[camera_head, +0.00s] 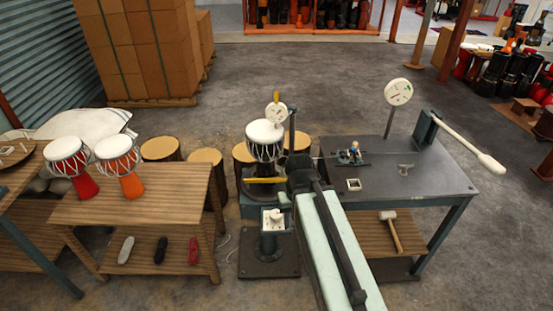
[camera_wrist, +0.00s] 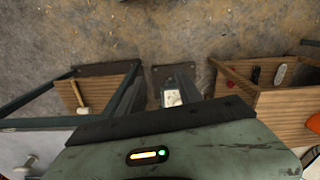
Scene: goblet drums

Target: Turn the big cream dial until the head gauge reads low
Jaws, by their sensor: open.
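A cream dial (camera_head: 274,216) sits on a small box atop a dark pedestal, left of my arm; its pointer setting is too small to read. In the wrist view the pale dial box (camera_wrist: 172,97) shows small, beyond the dark bar. A round white gauge (camera_head: 276,113) stands at the white-topped drum (camera_head: 264,142); its needle is too small to read surely. A larger white gauge (camera_head: 398,92) stands on a post on the right bench. My gripper (camera_head: 301,170) is the dark end of my arm, open, above and right of the dial; its fingers are not clear.
The right bench (camera_head: 436,180) carries a long white-handled lever (camera_head: 470,143) and a small figure (camera_head: 353,153). A mallet (camera_head: 391,231) lies on its lower shelf. Two drums stand on the left wooden table (camera_head: 150,192). Open floor lies behind.

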